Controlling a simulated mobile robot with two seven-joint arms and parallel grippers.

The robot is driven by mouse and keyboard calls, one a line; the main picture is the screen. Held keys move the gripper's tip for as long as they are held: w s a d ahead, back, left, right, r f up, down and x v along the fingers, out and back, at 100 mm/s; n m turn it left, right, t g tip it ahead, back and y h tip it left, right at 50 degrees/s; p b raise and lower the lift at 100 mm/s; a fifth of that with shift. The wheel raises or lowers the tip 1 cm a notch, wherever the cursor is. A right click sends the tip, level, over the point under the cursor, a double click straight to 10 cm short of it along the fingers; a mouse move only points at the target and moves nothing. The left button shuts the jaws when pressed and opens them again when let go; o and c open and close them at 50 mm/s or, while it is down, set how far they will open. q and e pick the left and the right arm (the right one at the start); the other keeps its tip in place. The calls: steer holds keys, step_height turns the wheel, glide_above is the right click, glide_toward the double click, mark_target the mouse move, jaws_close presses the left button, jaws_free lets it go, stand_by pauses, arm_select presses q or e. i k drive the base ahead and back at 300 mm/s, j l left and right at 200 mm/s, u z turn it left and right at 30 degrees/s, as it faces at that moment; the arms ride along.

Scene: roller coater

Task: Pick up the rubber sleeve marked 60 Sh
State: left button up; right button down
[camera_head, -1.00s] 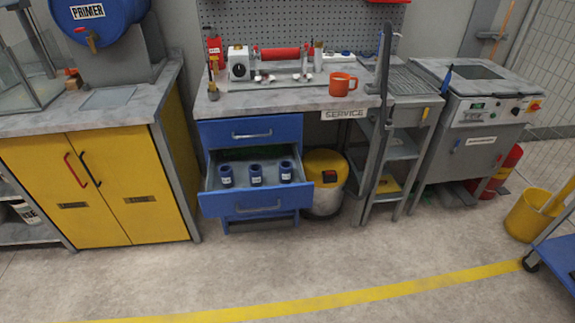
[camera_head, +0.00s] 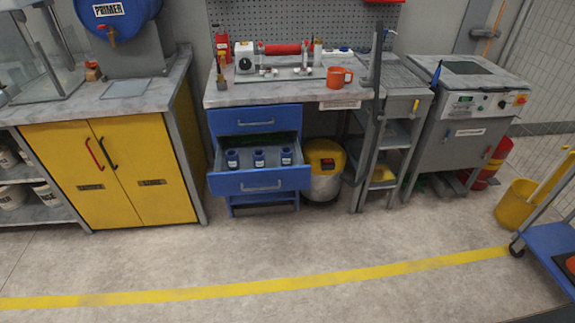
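Three dark blue rubber sleeves stand upright in a row in an open blue drawer (camera_head: 228,184) under the service bench: a left sleeve (camera_head: 232,159), a middle sleeve (camera_head: 258,159) and a right sleeve (camera_head: 286,156). Each has a small pale label. The markings are too small to read, so I cannot tell which is marked 60 Sh. Neither of my grippers shows in the head view.
The bench (camera_head: 290,94) carries a roller device (camera_head: 245,58) and an orange mug (camera_head: 339,77). A yellow cabinet (camera_head: 110,175) stands left, a yellow-lidded bin (camera_head: 324,170) beside the drawers. A blue cart (camera_head: 550,245) is at right. The floor in front is clear.

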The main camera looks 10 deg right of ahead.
mark_target(286, 152)
steer(key=k, duration=0.45)
steer(key=z, duration=1.25)
steer(key=i+j+z, duration=0.1)
steer(key=z, duration=0.3)
steer(key=i+j, duration=2.05)
steer(key=i, duration=0.2)
